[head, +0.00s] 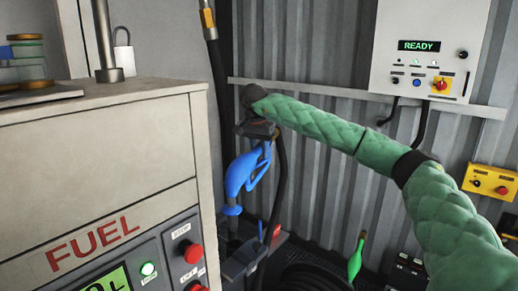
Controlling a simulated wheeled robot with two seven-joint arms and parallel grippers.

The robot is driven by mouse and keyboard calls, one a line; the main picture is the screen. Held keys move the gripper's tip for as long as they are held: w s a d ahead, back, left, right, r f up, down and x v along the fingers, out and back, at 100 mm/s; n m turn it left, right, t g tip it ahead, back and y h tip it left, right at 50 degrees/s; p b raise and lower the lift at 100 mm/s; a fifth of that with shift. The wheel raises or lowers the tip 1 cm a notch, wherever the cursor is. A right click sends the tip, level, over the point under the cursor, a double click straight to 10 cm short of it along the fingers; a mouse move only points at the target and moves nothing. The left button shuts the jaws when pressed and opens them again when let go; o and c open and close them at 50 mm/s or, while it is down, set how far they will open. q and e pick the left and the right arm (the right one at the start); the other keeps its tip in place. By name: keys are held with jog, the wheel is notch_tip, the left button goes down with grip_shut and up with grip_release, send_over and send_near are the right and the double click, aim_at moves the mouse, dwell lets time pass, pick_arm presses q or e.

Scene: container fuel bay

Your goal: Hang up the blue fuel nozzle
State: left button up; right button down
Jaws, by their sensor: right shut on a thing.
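The blue fuel nozzle (241,172) hangs below my right gripper (257,130), just right of the fuel dispenser (105,170). My right gripper is shut on its upper end; the fingers are dark and partly hidden by the wrist. The nozzle's narrow lower end points down, above a dark holder-like part (240,258) beside the dispenser. I cannot tell whether the two touch. A black hose (281,185) runs down behind the nozzle. My left gripper is not in view.
A control box reading READY (430,45) is on the corrugated wall. A yellow button box (490,182) is at the right. A green nozzle-like object (355,261) stands low, near coiled black hose (305,278).

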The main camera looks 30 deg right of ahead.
aim_at(260, 162)
jog(key=shift+f, duration=0.4)
jog(key=shift+d+f+b, duration=0.2)
jog(key=shift+f+b, duration=0.1)
jog(key=shift+f, duration=0.4)
jog(key=shift+d+f, duration=0.1)
jog(key=shift+f, duration=0.55)
jog(key=shift+f+b, duration=0.3)
jog(key=shift+b, duration=0.05)
jog(key=shift+a+r, duration=0.2)
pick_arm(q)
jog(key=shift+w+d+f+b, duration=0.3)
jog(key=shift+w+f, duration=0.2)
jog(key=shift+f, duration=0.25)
pick_arm(e)
jog(key=shift+f, duration=0.5)
